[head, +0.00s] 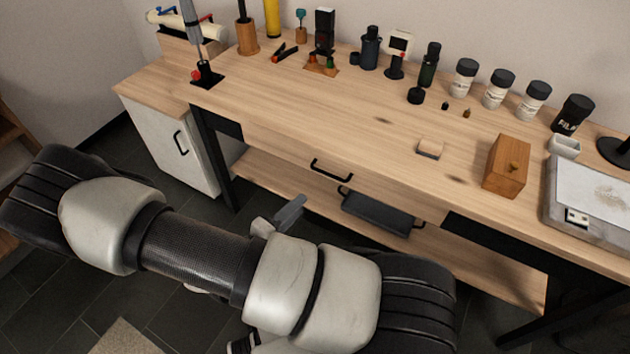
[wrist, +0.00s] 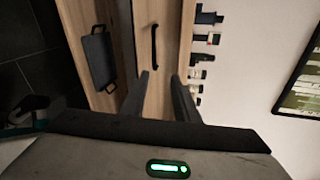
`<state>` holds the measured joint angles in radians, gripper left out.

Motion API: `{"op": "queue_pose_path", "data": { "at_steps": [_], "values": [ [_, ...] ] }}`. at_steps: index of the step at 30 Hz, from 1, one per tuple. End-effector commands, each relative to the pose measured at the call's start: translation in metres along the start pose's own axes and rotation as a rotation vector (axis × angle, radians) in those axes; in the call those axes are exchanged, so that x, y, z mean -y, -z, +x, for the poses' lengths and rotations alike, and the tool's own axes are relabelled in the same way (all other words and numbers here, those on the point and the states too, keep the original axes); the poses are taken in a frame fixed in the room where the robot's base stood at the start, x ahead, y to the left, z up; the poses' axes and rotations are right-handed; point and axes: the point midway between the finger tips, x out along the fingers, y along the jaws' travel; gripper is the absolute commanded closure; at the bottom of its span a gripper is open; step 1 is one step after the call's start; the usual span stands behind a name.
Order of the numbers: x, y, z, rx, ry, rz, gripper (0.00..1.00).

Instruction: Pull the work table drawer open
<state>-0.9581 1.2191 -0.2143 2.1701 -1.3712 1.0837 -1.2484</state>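The work table (head: 340,110) has a light wood top and a wooden drawer front (head: 275,148) below its front edge. The drawer looks closed. Its black bar handle (head: 331,171) is at the middle of the front; the handle (wrist: 154,46) also shows in the wrist view, beyond the fingertips. My gripper (head: 290,213) is in front of the table, low and left of the handle, partly hidden by my arm in the head view. In the wrist view, my gripper (wrist: 161,88) has its two dark fingers apart with nothing between them, short of the handle.
A dark tray with handles (head: 378,214) sits on the lower shelf (head: 480,268). A white cabinet (head: 165,140) stands left. Several jars and tools line the table's back; a wooden box (head: 507,165) and small block (head: 430,147) are nearer the front. Dark tiled floor lies below.

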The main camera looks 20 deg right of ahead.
Motion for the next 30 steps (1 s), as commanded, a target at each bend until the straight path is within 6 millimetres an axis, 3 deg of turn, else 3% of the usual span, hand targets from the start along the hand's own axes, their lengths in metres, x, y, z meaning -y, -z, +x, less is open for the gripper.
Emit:
{"op": "queue_pose_path", "data": {
  "at_steps": [3, 11, 30],
  "values": [
    [-0.019, 0.0, 0.004, 0.062, 0.019, -0.116, 0.72],
    [-0.023, -0.001, 0.027, 0.073, 0.024, -0.145, 0.72],
    [-0.021, -0.01, 0.158, 0.071, 0.023, -0.14, 0.72]
  ]
}}
